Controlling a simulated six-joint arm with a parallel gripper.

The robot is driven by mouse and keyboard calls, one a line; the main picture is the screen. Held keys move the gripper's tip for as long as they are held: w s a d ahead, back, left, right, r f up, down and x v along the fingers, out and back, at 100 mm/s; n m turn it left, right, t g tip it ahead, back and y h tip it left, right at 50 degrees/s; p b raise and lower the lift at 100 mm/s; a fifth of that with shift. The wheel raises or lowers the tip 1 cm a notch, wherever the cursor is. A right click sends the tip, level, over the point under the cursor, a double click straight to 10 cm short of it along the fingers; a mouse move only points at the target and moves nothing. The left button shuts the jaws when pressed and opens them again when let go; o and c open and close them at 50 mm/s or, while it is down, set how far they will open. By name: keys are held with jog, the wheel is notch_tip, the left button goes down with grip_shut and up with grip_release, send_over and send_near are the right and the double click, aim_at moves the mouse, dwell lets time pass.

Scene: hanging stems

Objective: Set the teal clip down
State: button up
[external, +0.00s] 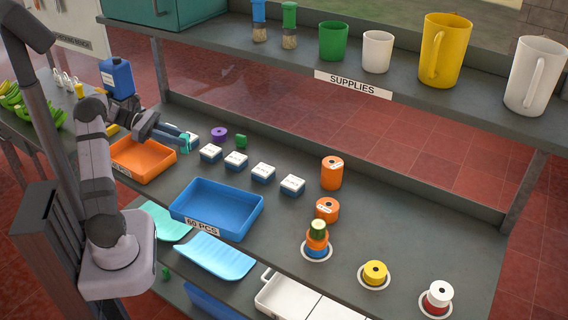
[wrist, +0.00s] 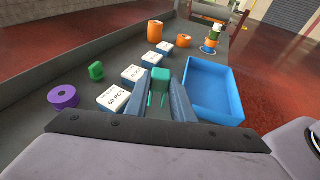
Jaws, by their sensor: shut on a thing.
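The teal clip (wrist: 160,82) is between the two finger tips of my gripper (wrist: 161,96) in the wrist view. In the external view the clip (external: 185,142) shows at the end of my gripper (external: 182,137), near the back of the bench, right of the orange tray. My gripper is shut on the clip. The clip's thin legs point back between the fingers in the wrist view. It appears to be above the bench top, but I cannot tell how high.
A row of small white boxes (external: 237,159), a purple roll (external: 219,135) and a green clip (external: 241,141) stand nearby. The orange tray (external: 142,172) is left; the blue tray (external: 258,212) is in front. Bare bench lies between the boxes and blue tray. A supplies shelf (external: 420,83) overhangs behind.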

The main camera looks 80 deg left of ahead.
jog(key=shift+f+p, duration=0.65)
jog(key=shift+f, duration=3.9)
jog(key=shift+f, duration=0.1)
jog(key=o, duration=1)
jog(key=b+v, duration=0.2)
jog(key=v, duration=0.8)
jog(key=shift+s+a+b, duration=0.1)
jog(key=shift+a+b, duration=0.05)
jog(key=shift+b, duration=0.25)
jog(key=shift+v, duration=0.9)
